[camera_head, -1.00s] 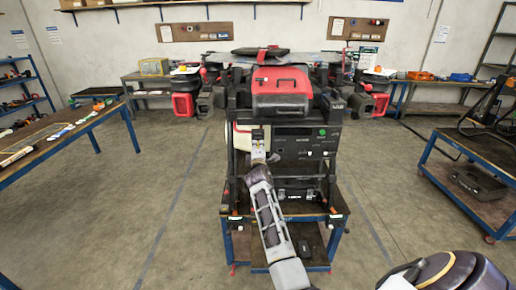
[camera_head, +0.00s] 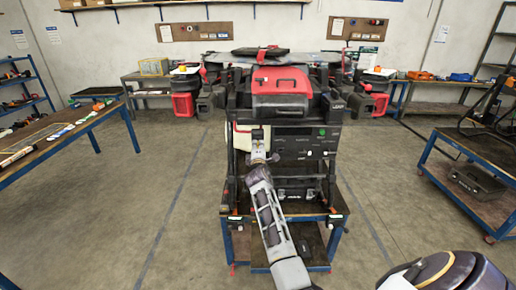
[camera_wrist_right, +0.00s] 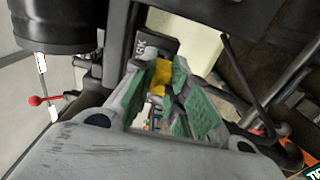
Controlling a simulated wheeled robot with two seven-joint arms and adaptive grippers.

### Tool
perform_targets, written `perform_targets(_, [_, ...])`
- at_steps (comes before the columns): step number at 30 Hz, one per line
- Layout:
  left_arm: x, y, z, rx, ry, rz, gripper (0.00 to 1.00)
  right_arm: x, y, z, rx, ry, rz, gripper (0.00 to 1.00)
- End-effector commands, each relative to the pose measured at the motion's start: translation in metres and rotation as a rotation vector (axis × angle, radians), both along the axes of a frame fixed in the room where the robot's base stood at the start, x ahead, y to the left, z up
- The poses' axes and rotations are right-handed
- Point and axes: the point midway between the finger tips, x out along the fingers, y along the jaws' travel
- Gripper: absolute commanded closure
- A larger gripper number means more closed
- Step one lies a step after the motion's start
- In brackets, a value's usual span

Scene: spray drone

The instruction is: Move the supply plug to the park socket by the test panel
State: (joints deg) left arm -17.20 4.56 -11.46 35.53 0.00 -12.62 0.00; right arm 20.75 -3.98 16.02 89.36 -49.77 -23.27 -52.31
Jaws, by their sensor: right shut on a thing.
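My right arm reaches up from the bottom of the head view, and its gripper (camera_head: 258,152) is at the left part of the drone's dark front. In the right wrist view the green-padded fingers (camera_wrist_right: 161,92) are closed around a small yellow piece, which I take to be the supply plug (camera_wrist_right: 161,74). The fingers hide most of it, and I cannot tell whether it sits in a socket. The black test panel (camera_head: 300,146), with a green round mark, is just right of the gripper. My left gripper is not in view.
The spray drone, with its red-topped body (camera_head: 281,82), stands on a blue-framed cart (camera_head: 313,218). A pale tank (camera_head: 242,138) is left of the gripper. A workbench (camera_head: 70,134) stands left and a trolley (camera_head: 463,167) right.

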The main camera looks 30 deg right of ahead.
Motion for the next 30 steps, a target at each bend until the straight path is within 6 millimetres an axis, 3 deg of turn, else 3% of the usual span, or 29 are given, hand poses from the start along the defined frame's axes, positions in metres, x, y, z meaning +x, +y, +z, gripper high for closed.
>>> perform_targets(30, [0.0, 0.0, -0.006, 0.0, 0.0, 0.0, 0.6, 0.013, -0.008, 0.0, 0.0, 0.0, 0.001, 1.0])
